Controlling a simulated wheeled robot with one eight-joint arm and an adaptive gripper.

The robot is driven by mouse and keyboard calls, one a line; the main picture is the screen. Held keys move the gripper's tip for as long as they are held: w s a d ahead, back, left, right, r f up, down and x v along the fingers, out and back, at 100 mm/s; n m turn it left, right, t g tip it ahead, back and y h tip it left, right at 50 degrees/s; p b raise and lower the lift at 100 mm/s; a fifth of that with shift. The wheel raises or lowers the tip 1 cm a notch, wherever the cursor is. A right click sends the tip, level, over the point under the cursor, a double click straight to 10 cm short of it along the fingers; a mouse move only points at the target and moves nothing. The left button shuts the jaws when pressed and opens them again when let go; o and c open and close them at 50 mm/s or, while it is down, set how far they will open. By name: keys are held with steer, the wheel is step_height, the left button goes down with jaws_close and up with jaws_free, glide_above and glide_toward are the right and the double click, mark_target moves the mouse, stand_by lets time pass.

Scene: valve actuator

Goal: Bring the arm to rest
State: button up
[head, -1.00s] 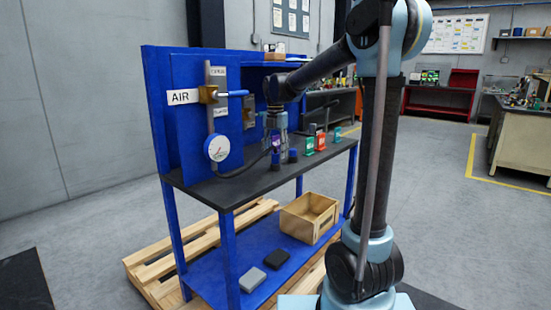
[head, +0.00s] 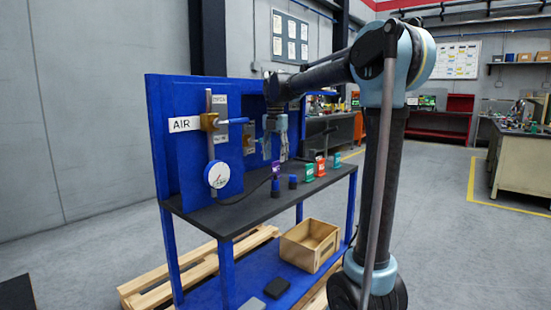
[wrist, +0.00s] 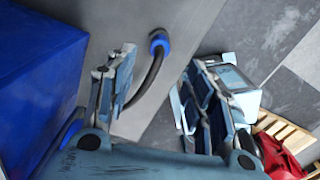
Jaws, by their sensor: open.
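My gripper (head: 275,158) hangs fingers down from the end of my bent arm, above the dark bench top (head: 245,208). In the wrist view my gripper (wrist: 160,85) shows its two fingers spread wide with nothing between them. Below and beyond the fingers, a blue-collared fitting (wrist: 159,42) with a black hose shows on the grey surface. The valve with a blue handle (head: 210,121) and the white AIR label (head: 184,124) are on the blue panel, left of my gripper and apart from it.
A round gauge (head: 218,175) hangs under the valve. Purple, orange and green items, including the orange one (head: 320,166), stand on the bench near short blue-topped pegs (head: 292,182). A wooden crate (head: 309,244) sits on the lower shelf.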

steer(key=s+d+f+m+t, duration=0.1)
steer(key=s+d+f+m, duration=0.3)
steer(key=s+d+m, duration=0.35)
steer(key=s+d+f+m, duration=0.4)
steer(key=s+d+m, duration=0.2)
steer(key=s+m, duration=0.15)
steer(key=s+d+f+m, duration=0.4)
steer(key=s+f+m, duration=0.3)
steer(key=s+f, duration=0.1)
steer(key=s+d+f+m+t, duration=0.1)
steer(key=s+d+f+m, duration=0.2)
steer(key=s+f+m, duration=0.5)
step_height(320, 180, down, 2)
steer(key=shift+s+d+f+m, duration=0.25)
steer(key=shift+s+d+m, duration=0.1)
steer(key=shift+s, duration=0.25)
steer(key=shift+w+f, duration=0.2)
steer(key=shift+w, duration=0.25)
